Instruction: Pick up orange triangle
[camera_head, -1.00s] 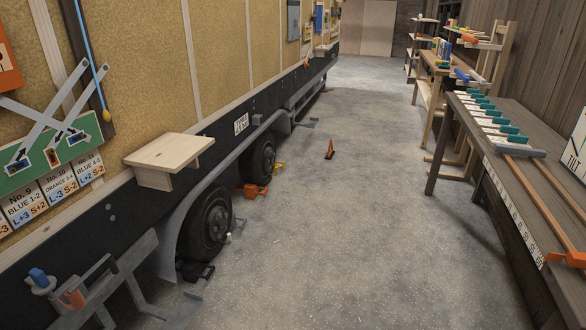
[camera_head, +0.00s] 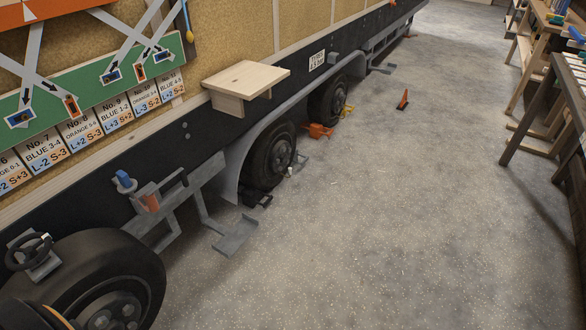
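A small upright orange object (camera_head: 403,99), perhaps the orange triangle, stands on the concrete floor to the right of the trailer, on a dark foot. It is small in the picture, so its exact shape is hard to tell. An orange panel with a white triangular mark (camera_head: 27,10) is at the top left on the trailer wall. Neither of my grippers can be made out.
The trailer's side with its wheels (camera_head: 268,157), a wooden shelf (camera_head: 245,80) and a grey step (camera_head: 236,236) fills the left. An orange item (camera_head: 318,131) lies by the rear wheel. A workbench (camera_head: 570,90) stands right. The middle floor is clear.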

